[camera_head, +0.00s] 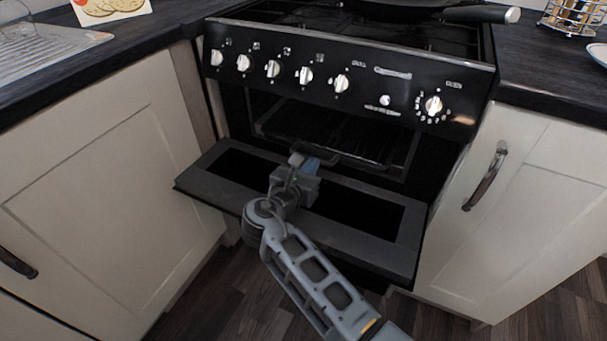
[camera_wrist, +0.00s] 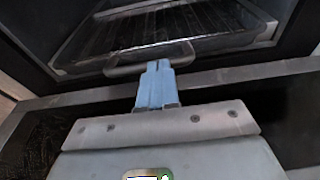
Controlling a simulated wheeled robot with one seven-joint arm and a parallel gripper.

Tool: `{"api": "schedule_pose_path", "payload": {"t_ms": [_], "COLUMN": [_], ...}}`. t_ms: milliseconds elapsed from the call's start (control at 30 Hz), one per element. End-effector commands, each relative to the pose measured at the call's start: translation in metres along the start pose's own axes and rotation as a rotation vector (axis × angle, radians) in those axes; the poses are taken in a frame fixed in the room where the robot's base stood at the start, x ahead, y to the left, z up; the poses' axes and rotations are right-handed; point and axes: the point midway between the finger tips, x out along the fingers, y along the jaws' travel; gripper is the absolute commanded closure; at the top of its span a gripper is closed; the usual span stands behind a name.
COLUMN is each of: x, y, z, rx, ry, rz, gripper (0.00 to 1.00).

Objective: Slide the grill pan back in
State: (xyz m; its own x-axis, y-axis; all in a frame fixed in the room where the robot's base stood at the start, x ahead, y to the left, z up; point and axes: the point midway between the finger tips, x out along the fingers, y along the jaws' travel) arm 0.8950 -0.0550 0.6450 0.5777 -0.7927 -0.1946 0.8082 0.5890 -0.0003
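The grill pan (camera_head: 290,128) sits inside the grill compartment of the black cooker, with its wire rack showing. In the wrist view its rack (camera_wrist: 165,25) fills the top. The pan's looped handle (camera_wrist: 122,70) sticks out at the front, over the lowered grill door (camera_head: 375,232). My gripper (camera_head: 310,163) is over that door, pointing at the pan. In the wrist view its pale blue fingers (camera_wrist: 157,66) are together and overlap the middle of the handle. I cannot tell whether they touch or grip the handle bar.
The cooker's knob panel (camera_head: 325,75) overhangs the compartment. Cream cupboards stand close on the left (camera_head: 100,190) and right (camera_head: 545,205). A dark pan (camera_head: 420,12) rests on the hob, its handle reaching right.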

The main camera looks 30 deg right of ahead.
Motion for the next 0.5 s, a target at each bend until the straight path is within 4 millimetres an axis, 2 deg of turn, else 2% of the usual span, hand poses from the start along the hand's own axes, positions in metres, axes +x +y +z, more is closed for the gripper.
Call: {"api": "schedule_pose_path", "payload": {"t_ms": [33, 100, 233, 333, 500], "x": [0.017, 0.037, 0.070, 0.088, 0.099], "y": [-0.002, -0.002, -0.002, -0.002, -0.001], "z": [0.007, 0.010, 0.014, 0.017, 0.020], "rx": [0.002, 0.002, 0.001, 0.001, 0.001], "ry": [0.001, 0.001, 0.001, 0.001, 0.000], "rz": [-0.009, -0.009, -0.007, -0.005, -0.001], "gripper": [1.00, 1.00, 1.00, 1.00, 1.00]}}
